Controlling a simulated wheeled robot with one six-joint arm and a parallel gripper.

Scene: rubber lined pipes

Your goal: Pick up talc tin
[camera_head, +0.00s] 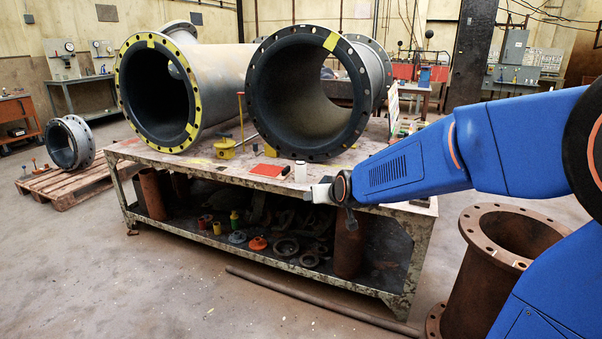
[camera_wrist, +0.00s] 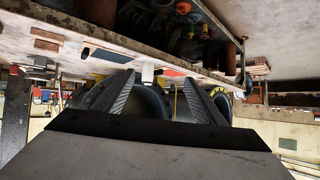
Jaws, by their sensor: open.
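A small white cylinder, which looks like the talc tin (camera_head: 300,171), stands upright near the front edge of the workbench in the head view. In the wrist view, which is upside down, the white tin (camera_wrist: 147,72) shows beyond and between the two fingertips. My gripper (camera_head: 312,193) is at the bench's front edge, just right of and nearer than the tin. In the wrist view my gripper (camera_wrist: 157,88) has its fingers spread, with nothing between them. They appear apart from the tin.
The workbench (camera_head: 385,211) carries two large flanged pipes (camera_head: 300,155) behind the tin. A red sheet (camera_head: 267,170) lies left of it, and a yellow tool (camera_head: 225,149) stands farther left. A rusty flanged pipe (camera_head: 478,285) stands on the floor at right.

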